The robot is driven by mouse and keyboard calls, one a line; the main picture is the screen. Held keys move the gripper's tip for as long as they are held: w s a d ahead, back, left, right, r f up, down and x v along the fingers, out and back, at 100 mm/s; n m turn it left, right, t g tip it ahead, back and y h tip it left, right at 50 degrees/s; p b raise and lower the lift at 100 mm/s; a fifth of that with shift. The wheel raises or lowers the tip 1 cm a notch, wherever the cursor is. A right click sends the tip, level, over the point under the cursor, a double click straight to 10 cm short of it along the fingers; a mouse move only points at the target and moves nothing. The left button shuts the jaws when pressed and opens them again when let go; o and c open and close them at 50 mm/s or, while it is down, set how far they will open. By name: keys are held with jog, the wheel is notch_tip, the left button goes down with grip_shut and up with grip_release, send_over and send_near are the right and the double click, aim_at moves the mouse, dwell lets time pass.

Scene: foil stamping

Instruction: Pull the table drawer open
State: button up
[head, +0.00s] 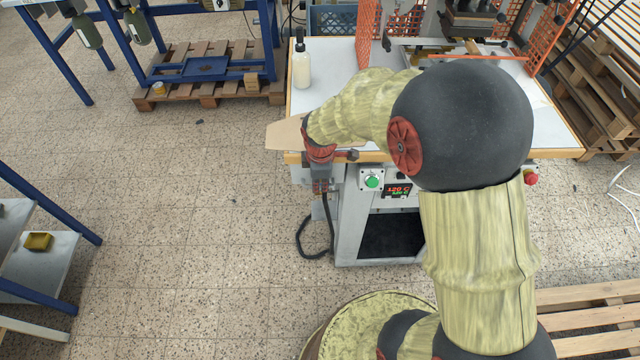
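The worktable (335,60) has a white top with a wooden edge and stands ahead of me, with a grey cabinet under it. My arm reaches across its front. My gripper (322,182) appears to point down at the front left of the table, just below the wooden edge. It is small and dark, and I cannot tell whether its fingers are open or shut or touching anything. A grey panel under the left front edge may be the drawer front, but it is mostly hidden behind my wrist. No drawer handle can be made out clearly.
A green button (372,181) and a red-digit display (397,190) sit on the cabinet front. A red knob (531,179) is at the right. A bottle (301,66) stands on the tabletop. A black cable (302,240) hangs at the left.

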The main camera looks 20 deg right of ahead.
jog(key=shift+f, duration=0.25)
jog(key=shift+c, duration=0.5)
grip_shut()
jog(key=shift+s, duration=0.1)
